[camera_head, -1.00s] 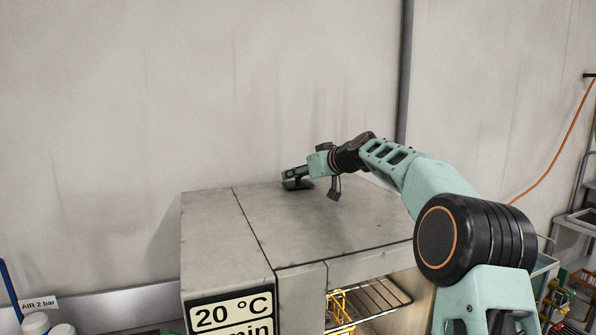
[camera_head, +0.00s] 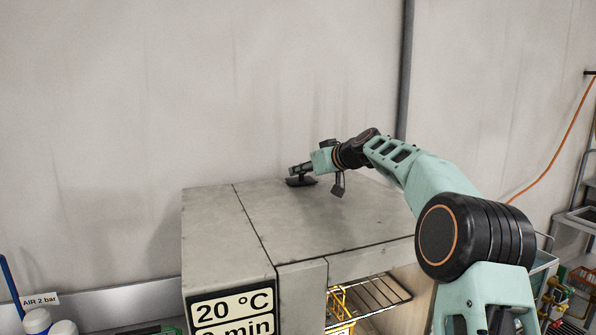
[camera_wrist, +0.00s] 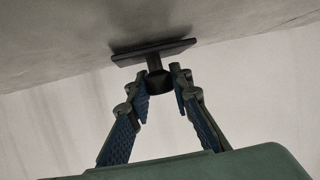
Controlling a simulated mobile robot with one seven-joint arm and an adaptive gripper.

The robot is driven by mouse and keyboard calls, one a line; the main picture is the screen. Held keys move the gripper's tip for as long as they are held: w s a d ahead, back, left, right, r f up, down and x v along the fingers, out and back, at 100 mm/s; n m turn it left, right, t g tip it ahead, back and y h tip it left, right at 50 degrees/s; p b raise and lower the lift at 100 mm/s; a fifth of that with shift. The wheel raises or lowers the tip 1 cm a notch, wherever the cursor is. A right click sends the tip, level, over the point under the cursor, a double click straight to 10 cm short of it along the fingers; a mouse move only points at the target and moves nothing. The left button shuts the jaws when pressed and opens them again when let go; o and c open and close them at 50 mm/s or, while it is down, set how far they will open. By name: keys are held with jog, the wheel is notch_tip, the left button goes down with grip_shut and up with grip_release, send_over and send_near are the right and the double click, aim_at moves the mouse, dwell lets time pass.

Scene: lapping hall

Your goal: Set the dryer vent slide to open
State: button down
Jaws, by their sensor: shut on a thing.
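The dryer (camera_head: 300,227) is a grey metal cabinet with a flat top. Its vent slide (camera_head: 301,182) is a dark flat plate on the far part of the top, near the wall. In the wrist view the plate (camera_wrist: 153,53) carries a short dark stem with a round knob (camera_wrist: 159,84). My gripper (camera_head: 295,170) is above the plate, reaching in from the right. In the wrist view its two fingertips (camera_wrist: 160,80) are on either side of the knob, shut on it. Any vent opening under the plate is hidden.
The open chamber below holds a wire rack (camera_head: 368,299) and a yellow basket. The wall (camera_head: 200,90) stands close behind the dryer. The rest of the dryer top is clear.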

aim_at(319, 181)
jog(key=d, duration=0.1)
jog(key=w+d, duration=0.1)
jog(key=d, duration=0.1)
jog(key=w+d, duration=0.1)
jog(key=d, duration=0.1)
jog(key=shift+p, duration=0.35)
jog(key=shift+d, duration=0.1)
jog(key=c, duration=1.7)
grip_release()
jog(key=shift+w+d, duration=0.1)
jog(key=shift+d, duration=0.05)
jog(key=v, duration=1.2)
